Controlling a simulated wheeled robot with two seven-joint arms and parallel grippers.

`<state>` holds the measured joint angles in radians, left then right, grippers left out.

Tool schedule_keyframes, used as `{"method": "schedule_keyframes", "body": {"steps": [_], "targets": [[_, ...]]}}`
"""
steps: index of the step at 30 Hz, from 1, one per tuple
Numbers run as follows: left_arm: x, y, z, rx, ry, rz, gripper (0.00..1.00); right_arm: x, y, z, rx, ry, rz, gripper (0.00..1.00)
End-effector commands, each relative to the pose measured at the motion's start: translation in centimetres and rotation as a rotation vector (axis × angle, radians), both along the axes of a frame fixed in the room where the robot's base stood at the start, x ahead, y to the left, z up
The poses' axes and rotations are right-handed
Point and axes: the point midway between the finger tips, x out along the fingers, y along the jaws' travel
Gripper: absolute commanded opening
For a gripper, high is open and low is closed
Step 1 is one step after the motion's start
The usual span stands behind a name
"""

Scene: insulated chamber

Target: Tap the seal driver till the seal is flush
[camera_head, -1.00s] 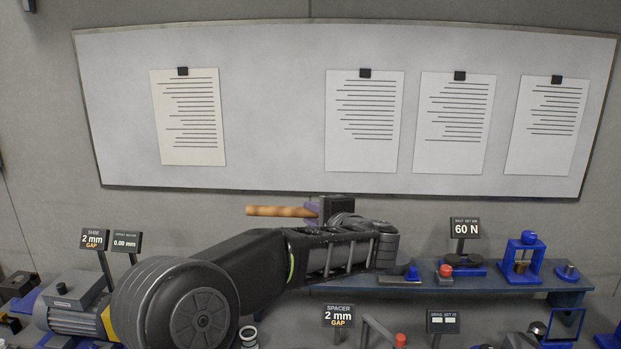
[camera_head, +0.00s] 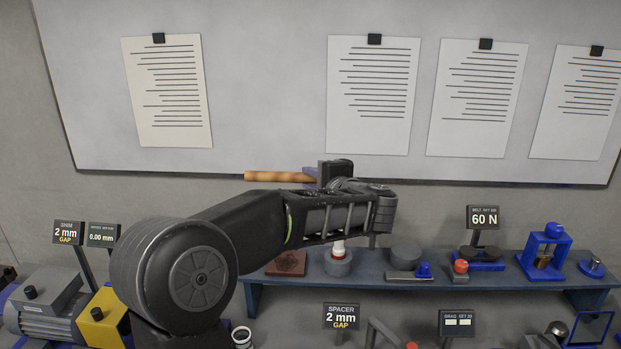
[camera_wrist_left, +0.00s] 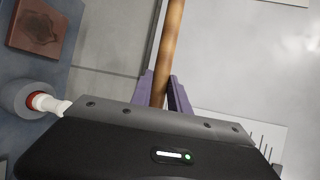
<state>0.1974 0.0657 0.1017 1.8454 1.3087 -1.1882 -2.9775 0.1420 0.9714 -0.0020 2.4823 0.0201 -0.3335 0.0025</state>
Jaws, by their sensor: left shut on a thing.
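My left gripper (camera_head: 311,181), with purple fingers, is shut on a wooden handle (camera_head: 272,176), held level above the shelf. The handle also shows in the left wrist view (camera_wrist_left: 171,50), running up between the fingers (camera_wrist_left: 163,92); no tool head shows. The seal driver, a white piece (camera_head: 339,246), stands upright on a round grey housing (camera_head: 338,266) below my left forearm, which hides its top. In the left wrist view the white piece (camera_wrist_left: 45,103) has a red ring at the grey housing (camera_wrist_left: 17,97). The seal itself cannot be made out. My right gripper is not in view.
The blue-grey shelf (camera_head: 440,284) holds a brown plate (camera_head: 287,263), a grey cylinder (camera_head: 405,254), a red-topped part (camera_head: 461,267) and a blue press frame (camera_head: 545,243). A whiteboard (camera_head: 270,100) is behind. A motor (camera_head: 50,300) stands lower left.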

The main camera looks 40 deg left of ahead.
Motion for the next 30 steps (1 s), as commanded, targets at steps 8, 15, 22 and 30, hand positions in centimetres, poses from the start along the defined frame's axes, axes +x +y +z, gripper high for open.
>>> {"method": "schedule_keyframes", "body": {"steps": [8,15,22,30], "targets": [[0.0,0.0,-2.2,0.001,0.002,0.000,0.00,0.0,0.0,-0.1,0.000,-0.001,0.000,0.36],[0.0,0.0,-4.2,0.002,0.002,0.000,0.00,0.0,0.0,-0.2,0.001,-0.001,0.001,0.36],[0.0,0.0,-4.7,0.002,-0.001,0.000,0.00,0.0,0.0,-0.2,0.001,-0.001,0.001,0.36],[0.0,0.0,-4.7,0.002,-0.001,0.000,0.00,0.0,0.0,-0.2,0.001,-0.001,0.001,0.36]]}}
